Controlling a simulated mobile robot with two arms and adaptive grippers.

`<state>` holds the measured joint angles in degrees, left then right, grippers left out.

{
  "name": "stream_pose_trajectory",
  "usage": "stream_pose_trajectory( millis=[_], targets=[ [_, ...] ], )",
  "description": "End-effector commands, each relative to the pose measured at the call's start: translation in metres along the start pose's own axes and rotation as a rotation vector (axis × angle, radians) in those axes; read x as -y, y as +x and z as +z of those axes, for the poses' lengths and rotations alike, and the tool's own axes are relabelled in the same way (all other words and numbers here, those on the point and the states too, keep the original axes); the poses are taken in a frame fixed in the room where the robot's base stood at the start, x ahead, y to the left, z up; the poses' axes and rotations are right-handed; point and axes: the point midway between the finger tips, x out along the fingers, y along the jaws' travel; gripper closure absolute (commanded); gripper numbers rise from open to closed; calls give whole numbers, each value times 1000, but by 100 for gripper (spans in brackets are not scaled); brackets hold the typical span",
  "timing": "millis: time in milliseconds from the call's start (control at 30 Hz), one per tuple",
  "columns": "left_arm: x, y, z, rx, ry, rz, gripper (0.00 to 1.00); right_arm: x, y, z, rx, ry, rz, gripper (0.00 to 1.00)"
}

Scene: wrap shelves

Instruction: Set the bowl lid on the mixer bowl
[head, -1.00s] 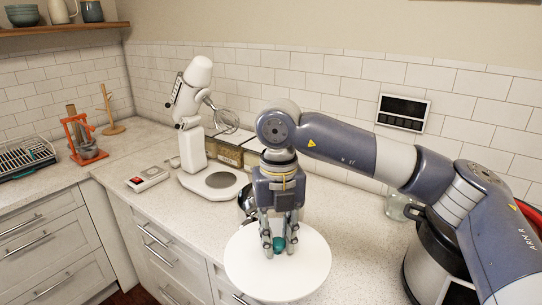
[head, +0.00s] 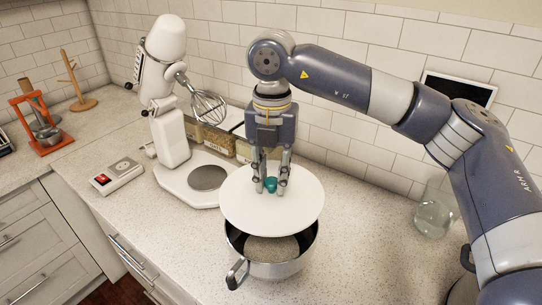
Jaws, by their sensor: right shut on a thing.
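The bowl lid (head: 300,209) is a flat white disc with a teal knob (head: 270,185). My right gripper (head: 271,187) is shut on the knob from above. The mixer bowl (head: 270,266) is a steel bowl with a side handle, standing on the counter with pale contents inside. The lid is over the bowl's back part and looks raised above it. The bowl's front opening is uncovered. My left gripper is not in the head view.
The white stand mixer (head: 172,130) stands at the left with its head tilted up and a wire whisk (head: 208,107) hanging out. A scale-like white device (head: 118,177) lies left of it. A glass jar (head: 436,212) stands at the right. The counter right of the bowl is clear.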

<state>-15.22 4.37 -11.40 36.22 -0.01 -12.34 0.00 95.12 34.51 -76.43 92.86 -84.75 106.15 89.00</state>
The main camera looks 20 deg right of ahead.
Motion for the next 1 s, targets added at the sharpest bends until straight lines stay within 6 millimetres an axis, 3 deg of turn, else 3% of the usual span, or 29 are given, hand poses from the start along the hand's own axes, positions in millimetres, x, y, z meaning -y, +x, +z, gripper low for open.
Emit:
stream_pose_trajectory(
  millis=[400, 533, 800, 1000],
  targets=[
    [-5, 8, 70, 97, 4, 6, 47, 0, 24, 0, -1, -1, 0, 100],
    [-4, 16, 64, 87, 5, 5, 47, 0, 37, -1, 0, -1, 2, 100],
    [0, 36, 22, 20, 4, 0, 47, 0, 60, 0, 0, -2, 1, 100],
    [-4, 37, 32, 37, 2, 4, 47, 0, 62, 0, 1, -3, 1, 100]
  ],
)
